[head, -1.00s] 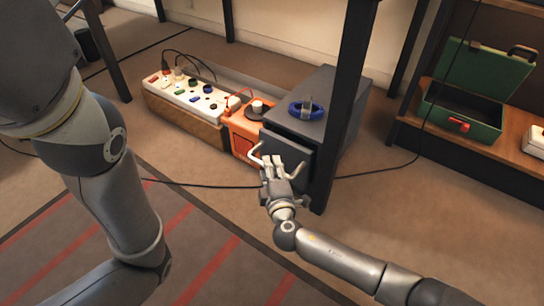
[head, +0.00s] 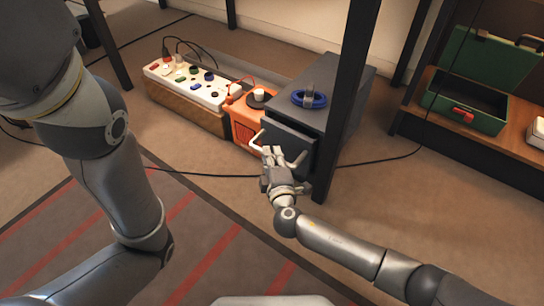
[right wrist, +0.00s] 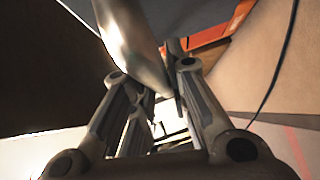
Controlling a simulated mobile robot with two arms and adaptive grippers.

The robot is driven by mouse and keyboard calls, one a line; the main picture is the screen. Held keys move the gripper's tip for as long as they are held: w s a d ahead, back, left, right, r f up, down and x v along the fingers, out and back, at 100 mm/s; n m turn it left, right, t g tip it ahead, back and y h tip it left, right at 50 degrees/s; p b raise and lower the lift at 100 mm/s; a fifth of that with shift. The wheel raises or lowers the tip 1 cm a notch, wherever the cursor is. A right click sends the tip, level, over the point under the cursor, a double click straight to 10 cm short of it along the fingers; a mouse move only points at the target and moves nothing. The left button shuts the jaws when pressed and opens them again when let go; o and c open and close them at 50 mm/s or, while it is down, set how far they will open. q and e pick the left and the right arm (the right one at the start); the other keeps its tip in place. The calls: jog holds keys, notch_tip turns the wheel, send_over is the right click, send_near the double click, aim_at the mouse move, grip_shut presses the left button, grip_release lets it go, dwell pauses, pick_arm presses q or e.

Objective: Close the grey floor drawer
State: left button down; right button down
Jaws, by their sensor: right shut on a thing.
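The grey floor drawer (head: 292,142) is in the dark grey cabinet (head: 333,85) on the floor, right of centre in the head view. Its front stands slightly out from the cabinet. A pale bar handle (head: 256,140) is on its front. My right gripper (head: 272,160) is at the handle, with its fingers shut on it. In the right wrist view the metal handle (right wrist: 135,45) runs between the fingers (right wrist: 160,105); the gripper hides part of it. My left arm crosses the left of the head view, but its gripper is out of the picture.
A blue coil (head: 309,98) lies on the cabinet. An orange box (head: 240,132) and a white power strip (head: 190,80) stand left of it. A black post (head: 345,105) stands close on the right. A black cable (head: 200,173) crosses the floor. A green case (head: 465,110) sits on the right shelf.

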aim_at(279, 139)
jog(key=w+d, duration=0.1)
jog(key=w+d+b, duration=0.1)
jog(key=w, duration=0.1)
jog(key=shift+w+d+f, duration=0.1)
jog(key=shift+w+d, duration=0.05)
jog(key=shift+d, duration=0.1)
jog(key=shift+w+d, duration=0.2)
jog(key=c, duration=1.4)
grip_release()
jog(key=shift+c, duration=0.2)
jog(key=shift+a, duration=0.1)
jog(key=v, duration=1.2)
